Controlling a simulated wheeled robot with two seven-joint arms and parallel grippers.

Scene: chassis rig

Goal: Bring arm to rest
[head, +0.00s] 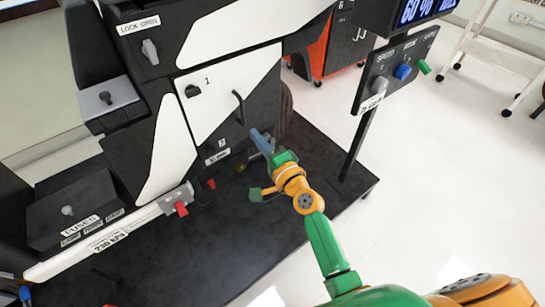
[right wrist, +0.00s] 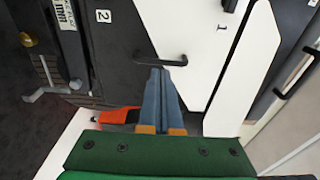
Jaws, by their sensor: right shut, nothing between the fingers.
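My right gripper (head: 257,135) is shut and empty at the end of my green and orange arm, in front of the black and white chassis rig (head: 212,110). Its blue fingers lie together in the right wrist view (right wrist: 159,75). They point at the rig face, just below a black handle (right wrist: 160,60) on the panel marked 1. That handle also shows in the head view (head: 239,105), up and left of the fingertips. I cannot tell whether the fingers touch it.
A control panel (head: 395,70) with grey, blue and green knobs stands on a post to the right. A fuse box (head: 75,210) and a bar with a red clip (head: 181,208) lie left. An orange-red cabinet (head: 318,55) stands behind. White floor (head: 440,170) is open at right.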

